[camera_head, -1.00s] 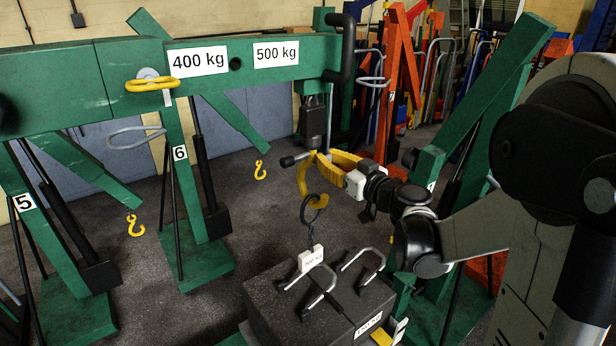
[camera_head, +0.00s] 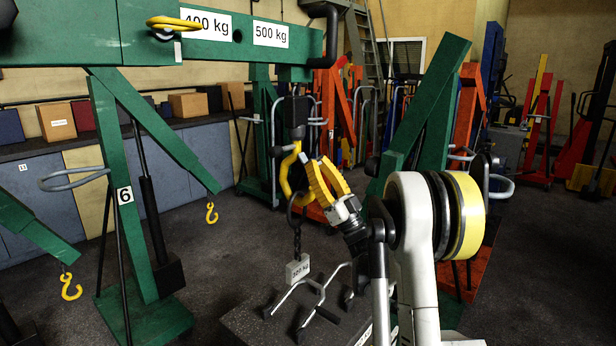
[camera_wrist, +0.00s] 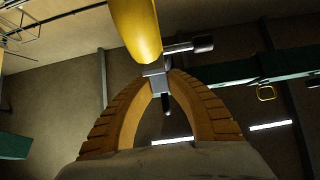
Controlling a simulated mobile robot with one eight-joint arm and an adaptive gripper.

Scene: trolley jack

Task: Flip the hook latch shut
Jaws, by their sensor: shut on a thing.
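The yellow hook (camera_head: 286,172) hangs below a dark block (camera_head: 294,116) in the head view. A dark ring (camera_head: 300,212) and chain hang at the hook, with a pale weight tag (camera_head: 298,270) below. My gripper (camera_head: 310,170) is just right of the hook, its yellow fingers tilted up. In the wrist view the fingers of my gripper (camera_wrist: 163,76) meet at a small grey metal piece, apparently the hook latch (camera_wrist: 156,83), and are shut on it. The hook (camera_wrist: 138,28) is right above it. Whether the latch touches the hook tip is unclear.
A dark block with bent metal handles (camera_head: 325,290) sits under the chain. A green crane beam (camera_head: 160,35) runs above left, and a green slanted post (camera_head: 430,125) stands right of my gripper. Open floor lies at left (camera_head: 225,250).

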